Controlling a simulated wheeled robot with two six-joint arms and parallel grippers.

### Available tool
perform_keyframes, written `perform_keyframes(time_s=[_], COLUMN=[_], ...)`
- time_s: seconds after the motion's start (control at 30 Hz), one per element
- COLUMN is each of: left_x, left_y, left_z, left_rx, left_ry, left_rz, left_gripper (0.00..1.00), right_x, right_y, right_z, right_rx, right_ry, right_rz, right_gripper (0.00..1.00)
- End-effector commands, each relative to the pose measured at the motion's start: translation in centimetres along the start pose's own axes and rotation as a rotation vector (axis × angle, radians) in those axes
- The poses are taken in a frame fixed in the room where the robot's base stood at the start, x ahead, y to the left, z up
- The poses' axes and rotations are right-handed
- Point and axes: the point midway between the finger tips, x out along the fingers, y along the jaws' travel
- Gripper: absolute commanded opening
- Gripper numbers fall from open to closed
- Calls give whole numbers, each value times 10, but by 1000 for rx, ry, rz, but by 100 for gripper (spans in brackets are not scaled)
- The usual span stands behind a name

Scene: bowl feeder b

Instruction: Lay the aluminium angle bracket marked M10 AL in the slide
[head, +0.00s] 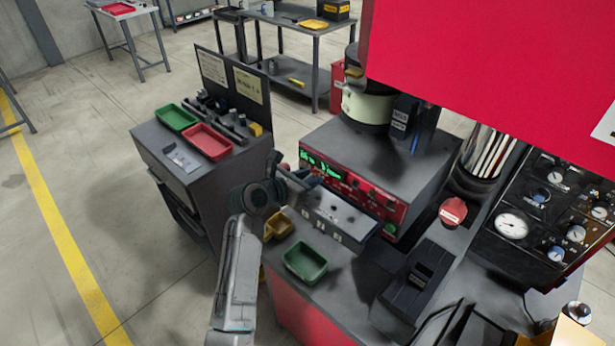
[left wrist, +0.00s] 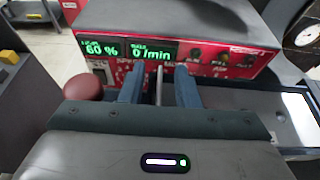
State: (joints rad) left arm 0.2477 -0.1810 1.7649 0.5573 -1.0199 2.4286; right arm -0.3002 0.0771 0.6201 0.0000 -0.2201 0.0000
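I cannot tell for certain which part is the slide. My right gripper is not in view.
A green tray (head: 305,262) and a yellow bin (head: 278,226) are near my left arm. A side cabinet holds green (head: 176,117) and red (head: 208,142) trays. A red housing (head: 480,60) overhangs the right.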

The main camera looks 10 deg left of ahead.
Motion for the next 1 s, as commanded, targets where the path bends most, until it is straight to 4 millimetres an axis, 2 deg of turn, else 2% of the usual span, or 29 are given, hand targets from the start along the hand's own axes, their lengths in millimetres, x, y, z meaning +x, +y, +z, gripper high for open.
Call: perform_keyframes(time_s=[0.23,0.37,0.8,1.0], left_x=[-1,-10,-89,-106], left_y=[0,0,1,0], left_z=[-1,-2,-3,-1], left_rx=[1,3,4,2], left_ry=[1,1,1,0], left_rz=[0,1,2,0], left_gripper=[29,29,29,29], right_x=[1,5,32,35], right_y=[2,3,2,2], right_z=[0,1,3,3], right_rx=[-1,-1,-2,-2], right_ry=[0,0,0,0], right_rz=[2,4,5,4], right_gripper=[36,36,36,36])
